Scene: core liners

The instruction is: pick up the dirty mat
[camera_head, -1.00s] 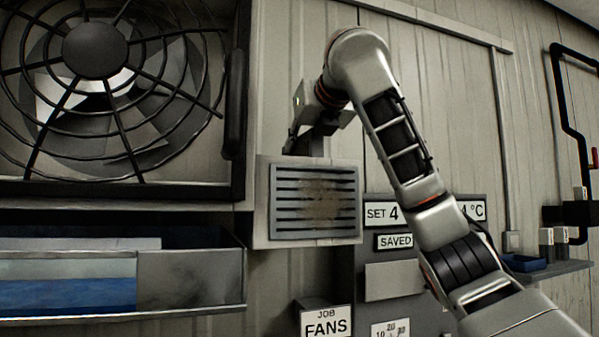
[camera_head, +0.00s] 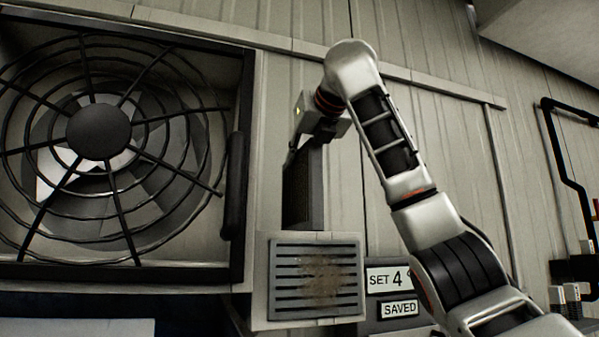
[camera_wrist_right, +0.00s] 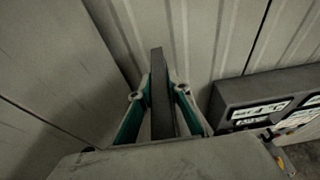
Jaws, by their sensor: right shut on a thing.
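The dirty mat is a dark grey, flat panel (camera_head: 305,190), upright above the louvred box (camera_head: 258,300). It also shows edge-on between my fingers in the right wrist view (camera_wrist_right: 160,105). My right gripper (camera_head: 309,141) is shut on its top part. The mat's lower edge is right at the box's top, and I cannot tell whether it is clear of it. The box front has dark slots and a brown stain. My left gripper is not in view.
A large caged fan (camera_head: 100,130) stands left of the mat, with a dark vertical handle (camera_head: 234,185) on its frame's right side. A panel with "SET 4" and "SAVED" labels (camera_head: 390,290) is right of the box. The ribbed wall (camera_head: 270,30) is behind.

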